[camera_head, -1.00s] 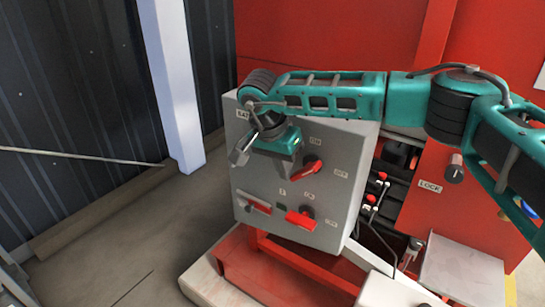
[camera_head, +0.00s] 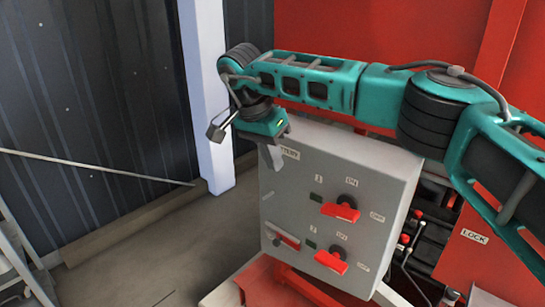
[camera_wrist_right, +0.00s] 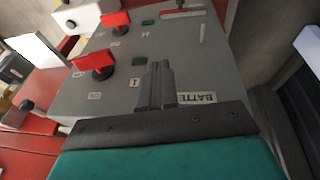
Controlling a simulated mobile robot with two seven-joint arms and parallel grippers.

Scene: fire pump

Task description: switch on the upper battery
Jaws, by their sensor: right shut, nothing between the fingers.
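The grey battery panel (camera_head: 375,170) has two red rotary switch handles. The upper switch (camera_head: 341,211) lies nearly level, with ON above it and OFF to its right. The lower switch (camera_head: 331,261) lies much the same way. My right gripper (camera_head: 276,158) is shut and empty at the panel's upper left, by the BATTERY label, apart from both switches. In the right wrist view its fingers (camera_wrist_right: 157,85) are together over the panel face; the upper switch (camera_wrist_right: 93,62) is left of them and the lower switch (camera_wrist_right: 115,19) farther off. My left gripper is not in view.
A small red-handled lever (camera_head: 285,238) sits at the panel's lower left. A pale post (camera_head: 208,100) and dark corrugated wall stand left. A red LOCK panel (camera_head: 480,260) and levers (camera_head: 405,240) are right.

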